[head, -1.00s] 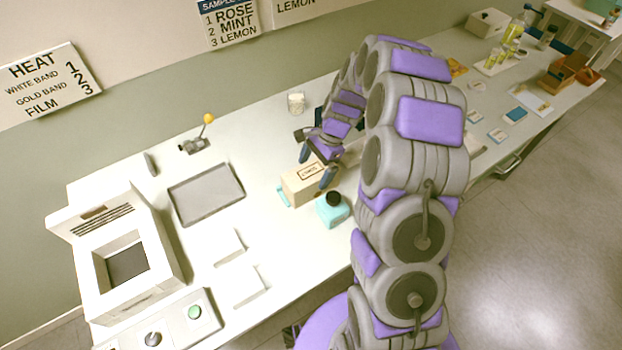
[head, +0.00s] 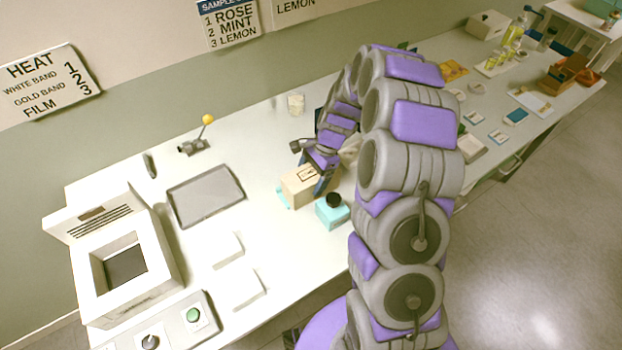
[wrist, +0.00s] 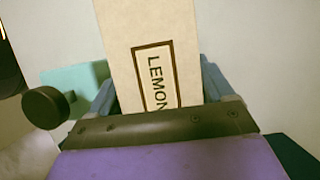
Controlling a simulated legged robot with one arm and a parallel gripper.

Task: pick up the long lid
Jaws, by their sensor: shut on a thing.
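The long lid (head: 299,190) is a beige, box-like piece marked LEMON, lying on the white table in the middle of the head view. A bit of turquoise shows low along its left end. My gripper (head: 319,180) is at its right end, fingers down. In the wrist view the lid (wrist: 140,25) runs away between the two blue fingers of my gripper (wrist: 160,88), which is shut on it. The fingertips are partly hidden by the lid and the gripper body. I cannot tell any gap between lid and table.
A turquoise bottle with a black cap (head: 332,212) stands close in front of the lid. A grey tray (head: 205,196), white pads (head: 226,247) and a white heating machine (head: 125,262) are to the left. A small jar (head: 296,104) stands behind. Table between tray and lid is clear.

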